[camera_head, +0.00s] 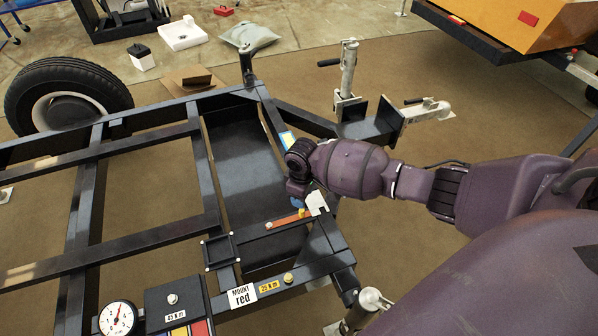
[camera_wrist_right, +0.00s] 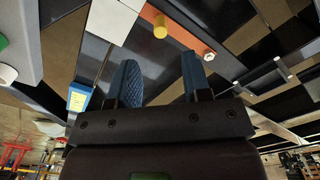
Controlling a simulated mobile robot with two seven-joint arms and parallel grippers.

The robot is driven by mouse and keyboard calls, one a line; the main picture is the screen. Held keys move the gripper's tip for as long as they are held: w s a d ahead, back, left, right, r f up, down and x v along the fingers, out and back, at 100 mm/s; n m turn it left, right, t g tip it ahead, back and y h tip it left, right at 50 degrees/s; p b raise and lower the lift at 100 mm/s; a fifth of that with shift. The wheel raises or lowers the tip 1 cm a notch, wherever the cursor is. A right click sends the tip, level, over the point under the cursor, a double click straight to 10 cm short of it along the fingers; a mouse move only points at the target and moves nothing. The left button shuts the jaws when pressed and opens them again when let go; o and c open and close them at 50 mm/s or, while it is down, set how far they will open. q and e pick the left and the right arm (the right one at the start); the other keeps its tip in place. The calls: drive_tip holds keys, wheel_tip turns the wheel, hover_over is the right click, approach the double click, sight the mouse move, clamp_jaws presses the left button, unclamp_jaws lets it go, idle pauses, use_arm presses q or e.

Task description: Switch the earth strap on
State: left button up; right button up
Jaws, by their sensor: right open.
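The earth strap appears to be the flat orange-red bar (camera_head: 288,219) on the black trailer frame. In the right wrist view the orange bar (camera_wrist_right: 187,39) has a hex bolt (camera_wrist_right: 209,56) at one end and a yellow peg (camera_wrist_right: 160,27) standing on it. My right gripper (camera_head: 297,202) hangs just above the peg end of the bar, partly hidden by my wrist. In the right wrist view its blue fingers (camera_wrist_right: 160,72) are apart with nothing between them. The peg lies beyond the fingertips, in line with the gap. My left gripper is out of view.
The trailer frame (camera_head: 120,229) has crossbars around the bar. A white plate (camera_head: 316,203) sits beside the gripper. The hitch (camera_head: 425,110) is beyond my arm.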

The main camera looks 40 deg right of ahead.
sight(302, 211)
wheel_tip(302, 211, down, 7)
drive_tip(key=shift+s+r+b, duration=0.1)
drive_tip(key=shift+s+b, duration=0.05)
drive_tip(key=shift+b, duration=0.95)
drive_tip(key=shift+f+b, duration=0.3)
drive_tip(key=shift+f, duration=0.55)
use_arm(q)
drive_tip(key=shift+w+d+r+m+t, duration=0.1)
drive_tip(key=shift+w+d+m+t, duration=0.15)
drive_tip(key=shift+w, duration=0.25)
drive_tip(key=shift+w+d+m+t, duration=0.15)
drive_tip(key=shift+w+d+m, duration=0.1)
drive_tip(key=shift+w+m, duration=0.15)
use_arm(e)
drive_tip(key=shift+w, duration=0.2)
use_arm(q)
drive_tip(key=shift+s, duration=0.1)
use_arm(e)
clamp_jaws()
